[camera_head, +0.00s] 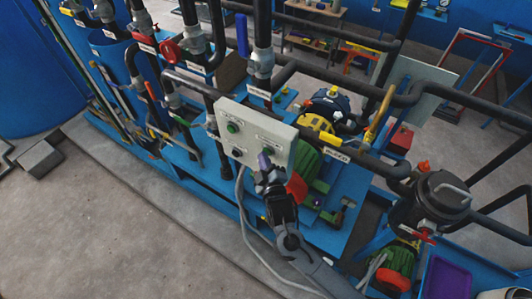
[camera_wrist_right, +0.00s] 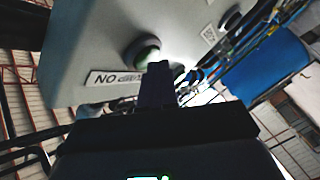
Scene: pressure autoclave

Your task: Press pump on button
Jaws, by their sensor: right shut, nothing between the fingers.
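A pale grey control box (camera_head: 252,118) stands mid-picture in the head view, with several round buttons and small labels too small to read. A green button (camera_head: 232,127) shows on its upper left; a darker button (camera_head: 237,153) is below it. My right gripper (camera_head: 264,161) is shut and empty, its purple fingertips at the right half of the box face. In the right wrist view the shut fingertips (camera_wrist_right: 158,72) are close beside a green button (camera_wrist_right: 145,54); I cannot tell if they touch. Which button is pump on cannot be read. My left gripper is out of view.
Black pipes run above and behind the box, with a yellow and green pump (camera_head: 318,128) behind it. A black lidded vessel (camera_head: 432,203) stands at the right. Grey cable hangs below the box. The floor (camera_head: 130,235) at lower left is clear.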

